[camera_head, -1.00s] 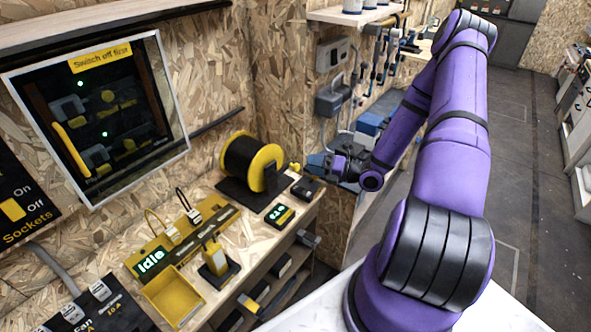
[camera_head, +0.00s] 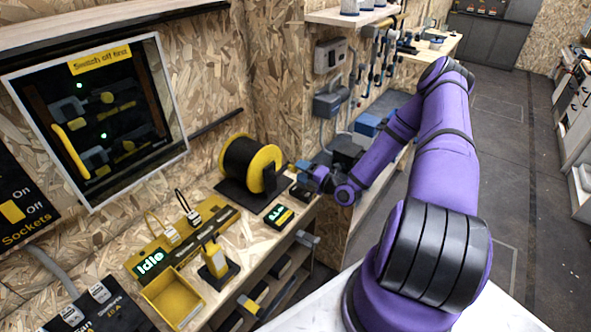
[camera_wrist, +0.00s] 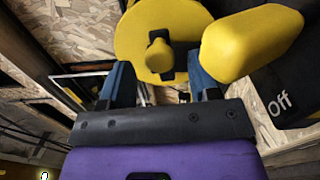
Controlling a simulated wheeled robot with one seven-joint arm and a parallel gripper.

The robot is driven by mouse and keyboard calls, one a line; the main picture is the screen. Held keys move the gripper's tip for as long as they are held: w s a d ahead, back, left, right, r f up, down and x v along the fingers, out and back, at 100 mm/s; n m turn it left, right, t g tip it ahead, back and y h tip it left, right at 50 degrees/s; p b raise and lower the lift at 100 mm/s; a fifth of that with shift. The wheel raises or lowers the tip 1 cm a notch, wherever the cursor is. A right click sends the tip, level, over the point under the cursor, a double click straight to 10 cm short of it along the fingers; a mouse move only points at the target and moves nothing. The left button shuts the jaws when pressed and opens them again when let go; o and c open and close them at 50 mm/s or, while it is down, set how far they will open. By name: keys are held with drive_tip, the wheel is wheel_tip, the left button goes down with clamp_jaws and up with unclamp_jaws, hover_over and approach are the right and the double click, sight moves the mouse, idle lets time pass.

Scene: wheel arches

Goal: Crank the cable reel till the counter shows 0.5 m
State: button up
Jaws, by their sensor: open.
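The cable reel (camera_head: 247,163), with a yellow disc and black cable, stands on a dark plate on the workbench. My gripper (camera_head: 303,172) is just right of it, open. In the wrist view, the yellow disc (camera_wrist: 128,42) faces my open fingers (camera_wrist: 160,82). A small yellow crank knob (camera_wrist: 159,56) shows in the gap between the fingers; I cannot tell whether they touch it. The counter (camera_head: 279,214) in front of the reel shows green digits, too small to read surely.
A yellow tray (camera_head: 172,298) and an Idle display (camera_head: 150,263) are at the bench front. The floor at right is clear.

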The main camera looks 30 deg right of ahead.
drive_tip(key=shift+x, duration=1.45)
clamp_jaws()
drive_tip(key=shift+a+f+m, duration=0.1)
drive_tip(key=shift+f+m, duration=0.5)
drive_tip(key=shift+m, duration=0.55)
drive_tip(key=shift+f+m, duration=0.6)
drive_tip(key=shift+m, duration=0.55)
unclamp_jaws()
drive_tip(key=shift+s, duration=0.1)
drive_tip(key=v, duration=1)
drive_tip(key=shift+s, duration=0.35)
